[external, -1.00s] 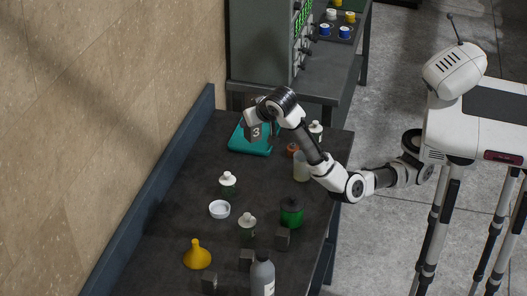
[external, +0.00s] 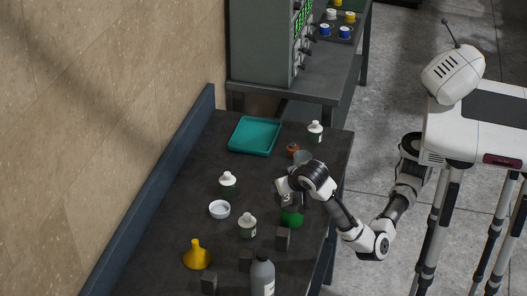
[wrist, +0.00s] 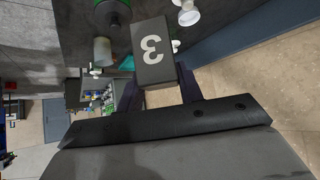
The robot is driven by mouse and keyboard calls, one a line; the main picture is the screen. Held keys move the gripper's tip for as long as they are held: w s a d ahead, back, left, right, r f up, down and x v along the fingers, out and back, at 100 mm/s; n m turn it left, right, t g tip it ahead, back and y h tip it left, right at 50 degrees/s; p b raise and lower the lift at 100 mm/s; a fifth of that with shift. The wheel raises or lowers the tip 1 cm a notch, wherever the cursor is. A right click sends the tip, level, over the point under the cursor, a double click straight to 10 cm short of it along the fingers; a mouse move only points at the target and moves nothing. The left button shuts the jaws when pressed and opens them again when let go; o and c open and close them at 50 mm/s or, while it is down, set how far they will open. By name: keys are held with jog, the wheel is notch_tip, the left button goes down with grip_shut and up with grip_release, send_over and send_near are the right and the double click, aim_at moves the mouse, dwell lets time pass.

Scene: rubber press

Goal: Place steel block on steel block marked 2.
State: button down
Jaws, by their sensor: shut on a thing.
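In the external view my gripper (external: 285,196) is above the table, by the green jar, and the held block is mostly hidden by the hand. Three other dark blocks stand near the front of the table: one right of centre (external: 282,239), one beside the grey bottle (external: 245,261), and one at the front left (external: 209,284). No number is readable on these, so I cannot tell which is marked 2.
A green jar (external: 291,220) is under my wrist. A grey bottle (external: 262,276), yellow funnel (external: 197,256), white dish (external: 219,210) and two white-capped bottles (external: 228,184) (external: 247,226) stand around. The teal tray (external: 254,136) at the back is empty.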

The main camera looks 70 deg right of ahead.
notch_tip(320, 180, down, 12)
jog(key=shift+r+p, duration=0.1)
jog(key=shift+p, duration=0.2)
dwell(0.3)
jog(key=c, duration=0.9)
grip_release()
jog(key=shift+f, duration=0.25)
